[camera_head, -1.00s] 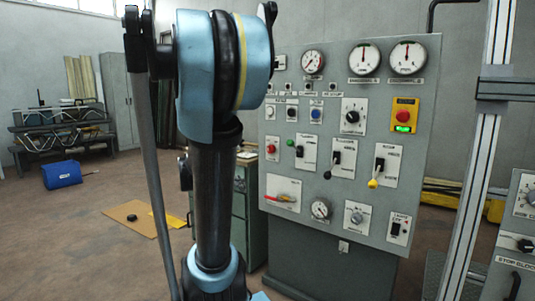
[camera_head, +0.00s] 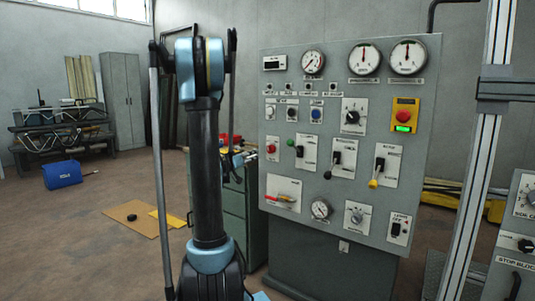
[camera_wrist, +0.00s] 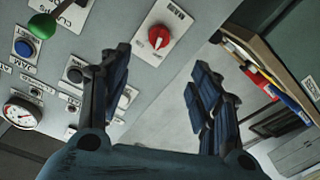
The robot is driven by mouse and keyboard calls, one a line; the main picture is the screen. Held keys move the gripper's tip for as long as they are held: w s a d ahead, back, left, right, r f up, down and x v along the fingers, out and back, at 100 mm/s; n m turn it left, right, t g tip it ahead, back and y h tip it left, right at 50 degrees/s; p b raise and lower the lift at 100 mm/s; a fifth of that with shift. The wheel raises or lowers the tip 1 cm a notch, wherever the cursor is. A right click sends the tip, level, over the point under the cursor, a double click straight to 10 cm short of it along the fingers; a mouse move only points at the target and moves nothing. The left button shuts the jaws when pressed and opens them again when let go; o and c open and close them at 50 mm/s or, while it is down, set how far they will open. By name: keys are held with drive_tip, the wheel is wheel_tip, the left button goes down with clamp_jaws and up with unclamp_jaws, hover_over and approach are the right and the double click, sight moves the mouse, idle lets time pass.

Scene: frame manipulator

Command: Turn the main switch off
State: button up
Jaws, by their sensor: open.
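A red rotary knob on a white plate (camera_wrist: 159,37), which looks like the main switch, shows in the wrist view. It also shows at the left edge of the control panel in the head view (camera_head: 271,148). In the wrist view the knob appears just beyond the gap between the fingertips, nearer the left finger; no contact shows.
The grey control panel (camera_head: 335,235) carries gauges, buttons and levers. A green ball lever (camera_wrist: 41,25) and a blue button (camera_wrist: 24,48) are near the knob. A green cabinet (camera_head: 250,225) stands left of the panel, with coloured items on top. A metal post (camera_head: 480,150) rises at right.

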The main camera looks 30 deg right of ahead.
sight(268, 150)
drive_tip(key=x, duration=1.7)
drive_tip(key=shift+w+d, duration=0.1)
drive_tip(key=c, duration=1)
